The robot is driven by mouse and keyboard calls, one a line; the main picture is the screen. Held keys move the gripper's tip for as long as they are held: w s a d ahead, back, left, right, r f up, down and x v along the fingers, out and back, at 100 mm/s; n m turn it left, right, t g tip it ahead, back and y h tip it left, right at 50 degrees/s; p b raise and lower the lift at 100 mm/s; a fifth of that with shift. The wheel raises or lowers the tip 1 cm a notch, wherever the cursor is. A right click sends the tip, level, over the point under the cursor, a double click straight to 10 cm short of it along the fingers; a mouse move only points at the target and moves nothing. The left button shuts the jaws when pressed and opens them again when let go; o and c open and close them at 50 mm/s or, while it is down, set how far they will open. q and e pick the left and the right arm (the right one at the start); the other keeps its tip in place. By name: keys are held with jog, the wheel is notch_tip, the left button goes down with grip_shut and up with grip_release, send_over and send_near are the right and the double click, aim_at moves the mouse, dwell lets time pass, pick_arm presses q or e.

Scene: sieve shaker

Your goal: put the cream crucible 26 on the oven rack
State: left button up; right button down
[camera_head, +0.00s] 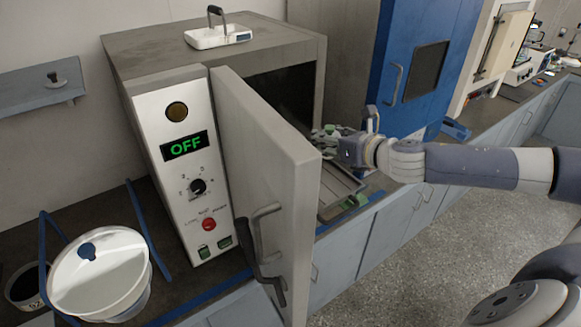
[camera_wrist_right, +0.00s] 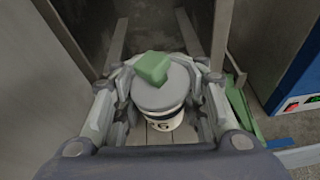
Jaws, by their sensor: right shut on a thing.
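The crucible 26 (camera_wrist_right: 161,121) is cream with a grey lid (camera_wrist_right: 165,88) and a green block-shaped knob. Part of its number shows on its front in the right wrist view. My right gripper (camera_wrist_right: 158,92) is shut on it, with the fingers on both sides. In the head view, my right gripper (camera_head: 328,139) is at the oven mouth, behind the open door, and the crucible is hard to make out. The oven rack (camera_head: 341,187) juts out below the gripper. I cannot tell whether the crucible touches it. My left gripper is not in view.
The grey oven (camera_head: 165,47) reads OFF, and its door (camera_head: 268,150) stands open left of my right arm. A blue cabinet (camera_head: 425,60) stands to the right.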

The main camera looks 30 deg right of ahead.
jog(key=shift+w+f, duration=0.25)
jog(key=shift+f, duration=0.05)
jog(key=f, duration=0.3)
jog(key=s+f, duration=0.1)
jog(key=f, duration=0.1)
jog(key=shift+f+b, duration=0.15)
jog(key=shift+b, duration=0.15)
jog(key=f, duration=0.3)
jog(key=shift+w+f, duration=0.25)
jog(key=shift+f, duration=0.25)
jog(key=c, duration=1)
grip_release()
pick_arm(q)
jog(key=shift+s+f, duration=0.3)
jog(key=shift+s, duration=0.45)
pick_arm(e)
jog(key=shift+s, duration=0.1)
